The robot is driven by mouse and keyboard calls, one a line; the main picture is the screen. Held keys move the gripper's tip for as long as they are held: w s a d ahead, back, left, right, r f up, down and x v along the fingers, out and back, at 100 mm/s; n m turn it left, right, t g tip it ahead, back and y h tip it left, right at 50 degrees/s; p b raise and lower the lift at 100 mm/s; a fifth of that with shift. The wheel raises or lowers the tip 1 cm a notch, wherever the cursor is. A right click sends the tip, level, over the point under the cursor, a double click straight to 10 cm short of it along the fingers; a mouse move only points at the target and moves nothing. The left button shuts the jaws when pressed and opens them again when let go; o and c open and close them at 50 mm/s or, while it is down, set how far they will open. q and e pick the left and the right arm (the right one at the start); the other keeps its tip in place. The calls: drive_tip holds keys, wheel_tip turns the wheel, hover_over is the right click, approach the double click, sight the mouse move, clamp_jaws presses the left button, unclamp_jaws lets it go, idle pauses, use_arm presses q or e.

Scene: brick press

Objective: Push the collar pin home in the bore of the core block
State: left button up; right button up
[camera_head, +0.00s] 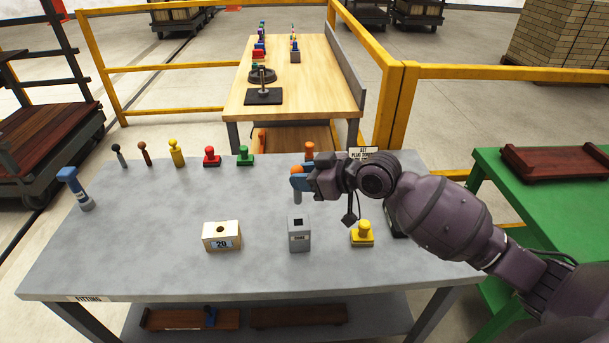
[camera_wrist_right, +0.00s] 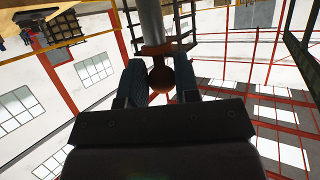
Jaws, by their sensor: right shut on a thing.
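My right gripper (camera_head: 298,178) is above the grey table, shut on the collar pin. The pin's grey shaft (camera_head: 297,197) points down below the blue fingertips. In the right wrist view the same shaft (camera_wrist_right: 151,22), a reddish-brown collar and a round knob (camera_wrist_right: 161,79) show, the knob between the fingers (camera_wrist_right: 160,85). The grey core block (camera_head: 299,238) stands upright near the front of the table with a dark opening in its top. The pin's lower end shows just above the block in the picture, apart from it. My left gripper is not in view.
A pale block marked 20 (camera_head: 221,236) stands left of the core block, a yellow plug (camera_head: 362,234) right. Small pins and red (camera_head: 212,157), green (camera_head: 245,156) and orange (camera_head: 309,149) plugs line the back. Left-middle table is clear.

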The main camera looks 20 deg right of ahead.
drive_tip(key=shift+f+b, duration=1.6)
drive_tip(key=shift+f, duration=1.55)
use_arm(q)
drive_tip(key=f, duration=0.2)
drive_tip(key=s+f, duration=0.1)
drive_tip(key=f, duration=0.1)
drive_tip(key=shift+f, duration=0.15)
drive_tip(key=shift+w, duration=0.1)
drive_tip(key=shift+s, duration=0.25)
use_arm(e)
drive_tip(key=shift+f, duration=0.3)
drive_tip(key=shift+f, duration=0.35)
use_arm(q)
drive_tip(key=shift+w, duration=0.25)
use_arm(e)
drive_tip(key=shift+f, duration=0.35)
